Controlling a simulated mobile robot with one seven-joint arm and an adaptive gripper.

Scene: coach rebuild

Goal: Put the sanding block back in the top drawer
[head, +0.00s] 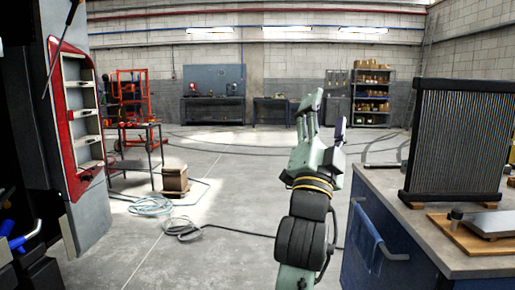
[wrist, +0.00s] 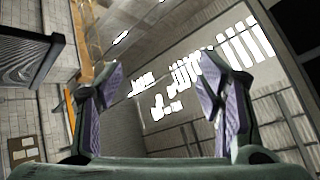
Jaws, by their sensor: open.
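My gripper (head: 325,116) is raised in the middle of the head view, pointing up, left of the workbench. In the wrist view my gripper (wrist: 160,100) has its two purple-padded fingers wide apart, with nothing between them. I cannot make out a sanding block for certain in either view. The blue cabinet (head: 418,277) under the worktop stands at the lower right. A bar handle (head: 394,256) shows on its front. I cannot tell which drawer it belongs to or whether a drawer is open.
On the grey worktop (head: 390,190) stand a large black finned radiator (head: 460,140) and a wooden board (head: 466,238) with a grey plate (head: 492,223). A blue cloth (head: 367,238) hangs at the cabinet's side. A hose (head: 183,229) lies on the open floor to the left.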

